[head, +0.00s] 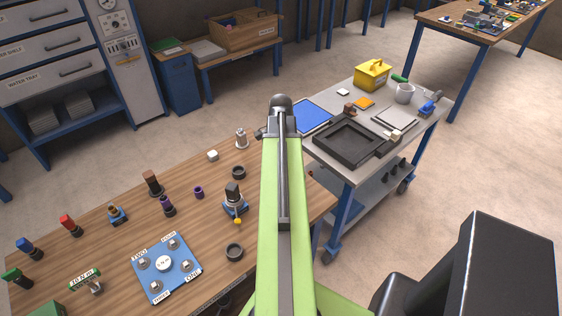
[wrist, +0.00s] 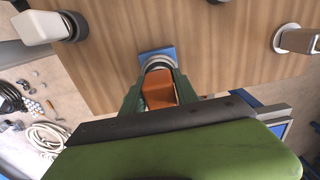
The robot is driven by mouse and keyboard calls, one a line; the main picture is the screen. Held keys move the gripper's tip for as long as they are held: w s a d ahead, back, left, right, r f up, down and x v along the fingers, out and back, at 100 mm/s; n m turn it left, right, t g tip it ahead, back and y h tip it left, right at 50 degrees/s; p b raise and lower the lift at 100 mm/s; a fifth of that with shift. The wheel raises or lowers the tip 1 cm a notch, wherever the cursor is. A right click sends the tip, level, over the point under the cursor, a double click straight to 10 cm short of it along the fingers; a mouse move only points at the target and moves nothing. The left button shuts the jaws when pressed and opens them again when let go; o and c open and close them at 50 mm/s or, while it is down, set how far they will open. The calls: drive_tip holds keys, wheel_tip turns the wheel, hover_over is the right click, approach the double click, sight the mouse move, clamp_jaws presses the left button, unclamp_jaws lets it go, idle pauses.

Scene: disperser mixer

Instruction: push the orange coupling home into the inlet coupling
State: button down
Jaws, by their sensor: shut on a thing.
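In the wrist view my gripper (wrist: 160,86) has its dark green fingers on either side of the orange coupling (wrist: 159,96), shut on it. Just beyond the orange coupling is a round grey-white collar (wrist: 158,63) with a blue block (wrist: 157,51) behind it, which looks like the inlet coupling. The orange piece overlaps the collar in this view; I cannot tell how deep it sits or whether they touch. In the head view my green arm covers the gripper and both couplings.
The wooden table (head: 118,248) bears a blue plate with labelled knobs (head: 166,268), a blue-based dark fitting (head: 234,200) and dark rings. A grey cart (head: 329,183) with a black tray stands right.

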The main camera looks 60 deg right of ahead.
drive_tip(key=shift+f, duration=0.25)
drive_tip(key=c, duration=0.9)
unclamp_jaws()
drive_tip(key=shift+o, duration=0.2)
wheel_tip(320, 180, up, 18)
drive_tip(key=p, duration=1.7)
drive_tip(key=shift+f, duration=0.25)
